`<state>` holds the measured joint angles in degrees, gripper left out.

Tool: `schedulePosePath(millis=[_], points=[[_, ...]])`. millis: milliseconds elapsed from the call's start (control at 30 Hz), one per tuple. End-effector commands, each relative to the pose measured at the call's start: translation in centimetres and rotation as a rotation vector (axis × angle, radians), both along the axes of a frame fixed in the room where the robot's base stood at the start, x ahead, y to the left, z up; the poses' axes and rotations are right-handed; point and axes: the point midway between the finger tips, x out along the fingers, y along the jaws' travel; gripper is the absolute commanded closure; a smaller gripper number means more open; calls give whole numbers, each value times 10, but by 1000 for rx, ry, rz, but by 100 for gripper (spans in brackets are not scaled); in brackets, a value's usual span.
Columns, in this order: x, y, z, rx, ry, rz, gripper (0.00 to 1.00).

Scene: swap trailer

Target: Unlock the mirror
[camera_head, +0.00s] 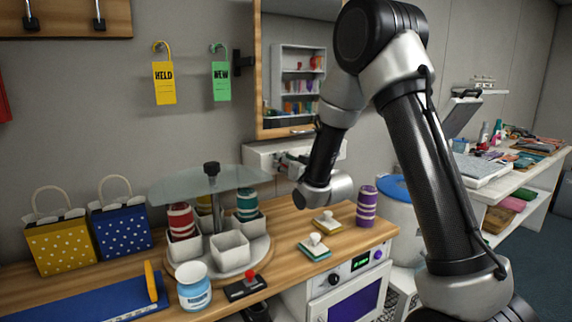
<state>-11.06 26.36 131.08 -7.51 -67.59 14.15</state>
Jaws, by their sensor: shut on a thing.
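The mirror (297,117) hangs on the grey wall in a wooden frame, its upper right covered by my arm. Its glass reflects shelves with colourful items. A white housing (262,153) sits on the wall just below the frame. My gripper (281,160) is at the front of this housing, shut on a small part there. The fingers are small in view, and my wrist partly covers the housing. The shape of the held part and the state of the lock cannot be made out.
A carousel (222,268) with white cups and a glass top (190,187) stands left of my wrist. Two sponges with knobs (318,243) and a purple striped cup (366,206) stand below it. Tags (164,83) hang left of the mirror.

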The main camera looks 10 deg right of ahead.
Motion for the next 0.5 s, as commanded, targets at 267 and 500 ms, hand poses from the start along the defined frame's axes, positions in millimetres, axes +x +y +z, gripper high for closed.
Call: schedulePosePath(millis=[267, 500], points=[[-1, 4, 1, -249, -82, 0, 94], [-2, 7, 0, -463, -151, -1, 94]])
